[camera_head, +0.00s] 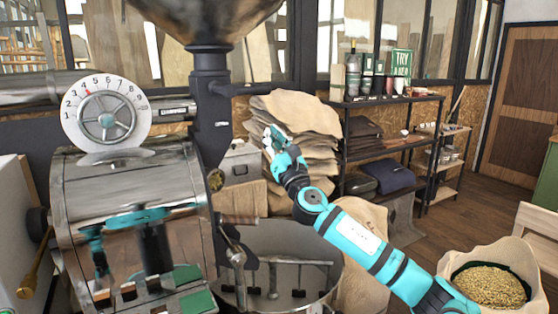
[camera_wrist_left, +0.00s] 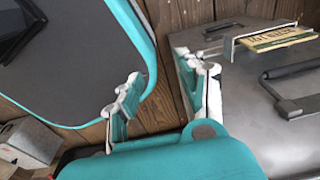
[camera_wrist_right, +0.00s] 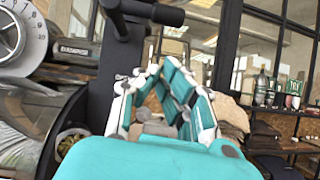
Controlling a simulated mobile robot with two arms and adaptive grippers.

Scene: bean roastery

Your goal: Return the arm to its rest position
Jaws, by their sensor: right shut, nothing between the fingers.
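My right arm comes in from the lower right in the head view, bent upward. Its teal and white right gripper (camera_head: 272,136) is raised in front of the stacked sacks (camera_head: 305,110), to the right of the roaster's dark column (camera_head: 210,125). In the right wrist view the right gripper (camera_wrist_right: 153,72) has its fingertips together, with nothing seen held. My left gripper is outside the head view. In the left wrist view the left gripper (camera_wrist_left: 160,75) has its fingers apart and empty, over a wooden floor.
The roaster drum (camera_head: 130,215) with a numbered dial (camera_head: 107,113) fills the left. A round cooling tray (camera_head: 335,262) lies below my right gripper. A shelf (camera_head: 385,150) and a sack of beans (camera_head: 490,284) stand right. A metal case (camera_wrist_left: 240,115) shows in the left wrist view.

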